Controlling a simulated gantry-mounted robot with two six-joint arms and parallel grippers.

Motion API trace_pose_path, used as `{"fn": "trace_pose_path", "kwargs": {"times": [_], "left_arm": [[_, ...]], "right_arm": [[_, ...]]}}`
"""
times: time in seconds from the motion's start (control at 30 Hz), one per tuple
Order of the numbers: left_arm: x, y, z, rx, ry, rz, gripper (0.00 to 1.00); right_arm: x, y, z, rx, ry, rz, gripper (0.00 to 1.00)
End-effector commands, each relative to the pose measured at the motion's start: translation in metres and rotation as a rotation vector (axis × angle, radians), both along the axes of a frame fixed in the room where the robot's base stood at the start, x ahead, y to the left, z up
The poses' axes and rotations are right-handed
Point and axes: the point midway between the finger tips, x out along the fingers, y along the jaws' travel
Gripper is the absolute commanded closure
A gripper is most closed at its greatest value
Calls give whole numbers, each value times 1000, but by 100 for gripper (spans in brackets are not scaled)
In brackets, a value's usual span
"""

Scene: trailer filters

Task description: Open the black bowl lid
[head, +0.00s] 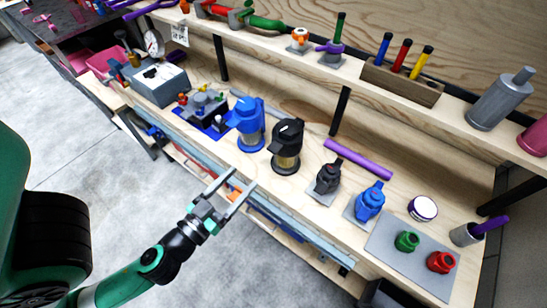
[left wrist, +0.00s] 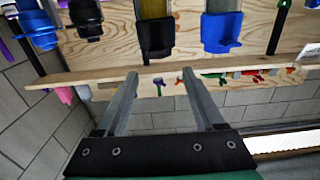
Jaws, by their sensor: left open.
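The black-topped filter (head: 288,137) stands upright on the wooden bench in the head view, with a clear yellowish bowl (head: 286,161) under its black lid. Its lid appears seated on the bowl. In the left wrist view the filter (left wrist: 155,35) is cut off at the top edge. My left gripper (head: 243,179) is open and empty, in front of the bench edge and apart from the filter. Its two fingers (left wrist: 160,75) also show in the left wrist view, spread with nothing between them. My right gripper is not in view.
A blue filter (head: 249,130) stands left of the black one. A smaller black fitting (head: 327,178) and a blue fitting (head: 370,201) stand to its right. A purple tube (head: 358,159) lies behind them. A shelf with a wooden tool block (head: 400,84) runs above the bench.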

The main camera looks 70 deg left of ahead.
Motion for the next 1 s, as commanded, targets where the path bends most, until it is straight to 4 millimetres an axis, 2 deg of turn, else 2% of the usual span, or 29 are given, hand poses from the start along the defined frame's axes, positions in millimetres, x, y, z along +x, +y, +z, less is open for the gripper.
{"fn": "trace_pose_path", "kwargs": {"times": [0.17, 0.27, 0.43, 0.57, 0.73, 1.0], "left_arm": [[8, 4, 5, -1, 2, 3, 30], [19, 12, 9, -2, 0, 6, 30], [50, 32, 13, -1, -4, 5, 30], [75, 46, 10, -1, -4, 1, 30], [95, 58, 4, 0, -4, -1, 30], [100, 61, 1, -1, -3, -1, 30]], "right_arm": [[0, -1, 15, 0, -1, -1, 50], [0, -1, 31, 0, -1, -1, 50], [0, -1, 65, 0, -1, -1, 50], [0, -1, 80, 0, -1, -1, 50], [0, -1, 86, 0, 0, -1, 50], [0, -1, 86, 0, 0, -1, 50]]}}
